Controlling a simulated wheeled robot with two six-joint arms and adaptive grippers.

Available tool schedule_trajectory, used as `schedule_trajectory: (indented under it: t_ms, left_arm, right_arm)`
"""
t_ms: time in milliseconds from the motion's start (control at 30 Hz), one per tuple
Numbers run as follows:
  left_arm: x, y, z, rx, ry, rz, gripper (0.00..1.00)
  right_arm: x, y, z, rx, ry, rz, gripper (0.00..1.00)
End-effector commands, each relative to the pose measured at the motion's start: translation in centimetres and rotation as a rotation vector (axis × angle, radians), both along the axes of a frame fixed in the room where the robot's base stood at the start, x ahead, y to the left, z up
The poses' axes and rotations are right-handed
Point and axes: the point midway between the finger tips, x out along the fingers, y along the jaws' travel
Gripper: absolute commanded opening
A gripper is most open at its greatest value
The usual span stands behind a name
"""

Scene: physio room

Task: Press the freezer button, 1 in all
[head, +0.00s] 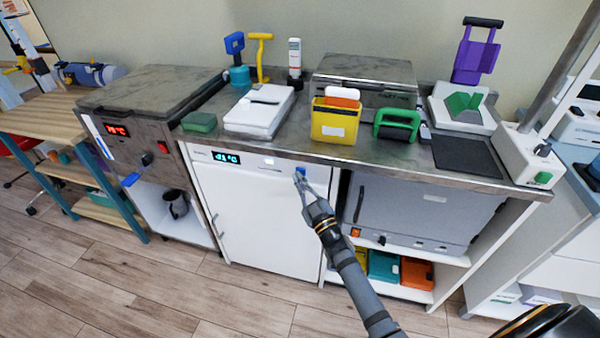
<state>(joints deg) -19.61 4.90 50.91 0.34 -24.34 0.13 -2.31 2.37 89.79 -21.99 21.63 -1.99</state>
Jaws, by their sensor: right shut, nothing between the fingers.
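The white freezer (255,215) stands under the steel counter, its door shut, with a lit display (226,158) on its top panel. A small blue button (301,171) sits at the right end of that panel. My right gripper (302,180) is shut and empty, its tips at the blue button or just in front of it. I cannot tell whether they touch, and the fingers partly cover the area below the button. My left gripper is not in view.
The steel counter (290,148) overhangs the freezer and carries a yellow box (335,122), a white scale (260,108) and a green-handled item (397,124). A grey cabinet (420,215) stands right of the freezer. The wooden floor (150,285) in front is clear.

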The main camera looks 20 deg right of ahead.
Motion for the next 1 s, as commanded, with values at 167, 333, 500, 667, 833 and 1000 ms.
schedule_trajectory:
  t_ms: [167, 333, 500, 667, 833, 1000]
  left_arm:
    - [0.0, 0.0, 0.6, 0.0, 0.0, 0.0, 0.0]
    - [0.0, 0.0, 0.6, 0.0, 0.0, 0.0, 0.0]
    - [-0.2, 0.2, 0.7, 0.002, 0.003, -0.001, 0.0]
    - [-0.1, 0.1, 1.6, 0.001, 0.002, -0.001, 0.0]
    - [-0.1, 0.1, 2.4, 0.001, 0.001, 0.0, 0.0]
    - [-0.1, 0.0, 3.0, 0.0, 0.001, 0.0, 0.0]
  right_arm:
    - [-0.8, 0.5, 0.1, 0.001, 0.0, 0.0, 0.0]
    - [-0.9, 0.6, 0.0, 0.0, -0.001, 0.0, 0.0]
    - [-1.0, 0.7, 0.1, 0.001, 0.0, 0.0, 0.0]
    - [-2.2, 1.5, 0.2, 0.002, 0.001, 0.0, 0.0]
    - [-3.6, 2.5, 0.2, 0.002, 0.002, 0.0, 0.0]
    - [-4.8, 3.2, 0.2, 0.001, 0.0, 0.0, 0.0]
